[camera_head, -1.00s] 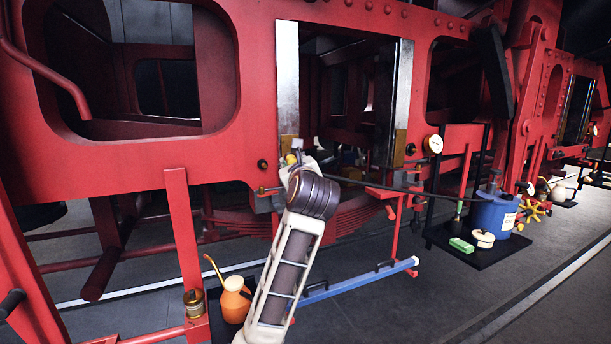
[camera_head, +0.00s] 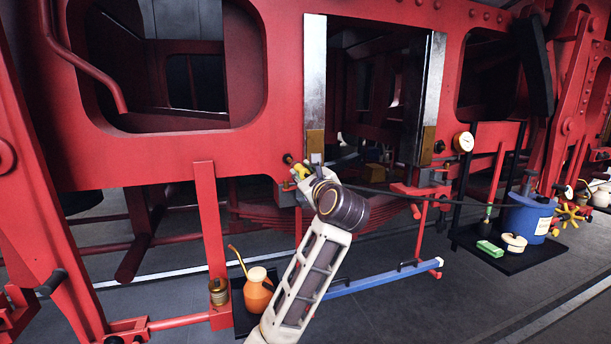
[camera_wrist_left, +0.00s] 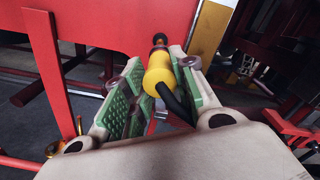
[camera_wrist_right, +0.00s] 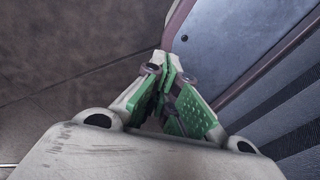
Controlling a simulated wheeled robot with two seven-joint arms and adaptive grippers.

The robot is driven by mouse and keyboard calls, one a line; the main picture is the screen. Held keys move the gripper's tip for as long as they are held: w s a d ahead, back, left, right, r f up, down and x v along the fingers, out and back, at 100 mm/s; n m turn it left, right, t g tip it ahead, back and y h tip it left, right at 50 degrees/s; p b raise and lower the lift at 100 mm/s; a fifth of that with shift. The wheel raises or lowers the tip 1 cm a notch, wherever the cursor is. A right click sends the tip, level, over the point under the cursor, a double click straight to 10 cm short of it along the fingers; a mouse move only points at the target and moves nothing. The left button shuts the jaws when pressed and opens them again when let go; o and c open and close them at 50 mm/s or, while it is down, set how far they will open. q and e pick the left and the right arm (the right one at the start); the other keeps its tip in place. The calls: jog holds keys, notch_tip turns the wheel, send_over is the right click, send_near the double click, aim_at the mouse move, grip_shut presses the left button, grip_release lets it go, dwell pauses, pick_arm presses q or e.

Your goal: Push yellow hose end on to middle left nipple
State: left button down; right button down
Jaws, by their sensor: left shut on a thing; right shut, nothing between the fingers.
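The yellow hose end (camera_wrist_left: 160,75) is between the fingers of my left gripper (camera_wrist_left: 152,74), which is shut on it. It also shows in the head view (camera_head: 301,172). A dark nipple (camera_wrist_left: 160,39) on the red frame shows just beyond the hose end's far tip, roughly in line with it. In the head view this nipple (camera_head: 288,159) is just up and left of the hose end. I cannot tell whether they touch. The black hose (camera_head: 400,193) runs off to the right. My right gripper (camera_wrist_right: 169,76) is shut and empty, away from the frame.
The red locomotive frame (camera_head: 250,140) fills the background. A brass-coloured block (camera_head: 315,145) is close to my left gripper. An orange oil can (camera_head: 257,292) and a blue bar (camera_head: 370,281) are below. A blue canister (camera_head: 527,218) stands on a black tray at right.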

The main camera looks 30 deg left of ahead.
pick_arm(q)
jog(key=shift+a, duration=0.1)
jog(key=shift+p+x, duration=0.35)
jog(key=shift+x, duration=1.6)
jog(key=shift+w+a, duration=0.15)
jog(key=shift+w, duration=0.05)
jog(key=shift+a, duration=0.1)
pick_arm(e)
jog(key=shift+s+a+r, duration=0.1)
jog(key=shift+a+r, duration=0.1)
jog(key=shift+a, duration=0.25)
jog(key=shift+s+a+r, duration=0.1)
jog(key=shift+a+r, duration=0.05)
jog(key=shift+a, duration=0.25)
pick_arm(q)
jog(key=shift+w, duration=0.1)
pick_arm(e)
jog(key=shift+d, duration=0.15)
pick_arm(q)
jog(key=shift+a, duration=0.1)
pick_arm(e)
jog(key=shift+d, duration=0.8)
jog(key=shift+a, duration=0.1)
